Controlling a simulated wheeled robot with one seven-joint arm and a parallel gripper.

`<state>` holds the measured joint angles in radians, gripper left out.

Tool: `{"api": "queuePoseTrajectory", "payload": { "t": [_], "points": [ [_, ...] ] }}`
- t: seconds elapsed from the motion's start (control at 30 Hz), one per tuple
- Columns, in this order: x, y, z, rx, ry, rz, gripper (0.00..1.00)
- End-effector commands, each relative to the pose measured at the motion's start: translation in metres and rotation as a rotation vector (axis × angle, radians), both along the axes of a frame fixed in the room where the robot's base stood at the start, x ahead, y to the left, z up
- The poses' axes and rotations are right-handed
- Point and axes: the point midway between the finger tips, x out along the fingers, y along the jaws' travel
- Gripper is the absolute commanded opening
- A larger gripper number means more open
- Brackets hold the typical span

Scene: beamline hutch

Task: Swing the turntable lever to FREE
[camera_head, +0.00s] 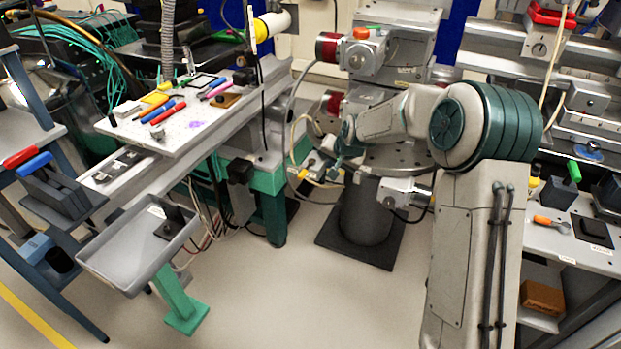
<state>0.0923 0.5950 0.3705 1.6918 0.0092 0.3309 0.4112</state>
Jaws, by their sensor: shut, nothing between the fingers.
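The round metal turntable (412,156) sits on a dark cylindrical pedestal (366,212) behind my arm. My arm reaches left across it and hides part of its top. My gripper (337,168) is at the turntable's left side, pointing down, shut and empty. It is close to a small block with cables and a yellow part (303,173); I cannot tell whether they touch. I cannot make out the turntable lever or any FREE mark; they may be hidden by my arm or too small.
A white breadboard table (190,135) with tools stands at left, with a grey tray (120,262) in front. Motor stages with an orange knob (361,33) rise behind the turntable. A bench at right holds a green-handled block (573,172) and an orange-handled piece (543,220). The middle floor is clear.

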Motion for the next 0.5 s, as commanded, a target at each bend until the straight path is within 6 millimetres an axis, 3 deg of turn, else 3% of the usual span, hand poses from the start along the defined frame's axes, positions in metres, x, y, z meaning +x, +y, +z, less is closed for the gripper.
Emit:
{"api": "queuePoseTrajectory", "payload": {
  "t": [0.3, 0.5],
  "points": [
    [0.000, 0.000, -0.001, -0.001, 0.000, 0.000, 0.00],
    [0.010, 0.006, -0.020, -0.001, 0.002, 0.002, 0.00]
  ]
}}
